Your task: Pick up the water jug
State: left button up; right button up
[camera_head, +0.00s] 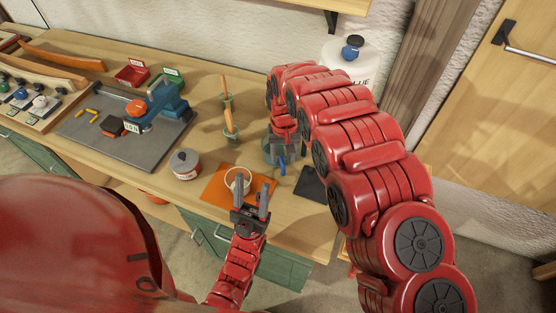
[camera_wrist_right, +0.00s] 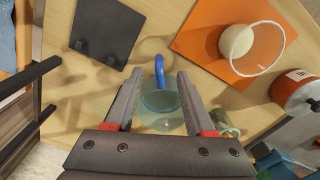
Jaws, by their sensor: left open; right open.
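The water jug is clear with a blue handle. In the head view the jug (camera_head: 270,154) stands on the workbench under my right arm, which partly hides it. In the right wrist view the jug (camera_wrist_right: 160,103) shows between and beyond the fingers of my right gripper (camera_wrist_right: 158,76). That gripper is open, with the blue handle between its fingertips; I cannot tell whether either finger touches it. My left gripper (camera_head: 252,183) is open and empty, near the bench's front edge by the orange mat, below and left of the jug.
An orange mat (camera_head: 211,190) with a white cup (camera_head: 236,176) on it lies left of the jug. A dark square pad (camera_head: 310,184) lies to its right. A tin (camera_head: 185,163) stands farther left. A white glue container (camera_head: 348,62) stands behind my right arm.

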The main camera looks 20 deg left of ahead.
aim_at(284, 167)
notch_tip(284, 167, down, 2)
jog(key=shift+p, duration=0.6)
jog(key=shift+f, duration=0.25)
jog(key=shift+f+p, duration=0.85)
jog(key=shift+p, duration=0.1)
jog(key=shift+w+f+p, duration=0.1)
jog(key=shift+f+p, duration=0.25)
jog(key=shift+f, duration=1.45)
grip_shut()
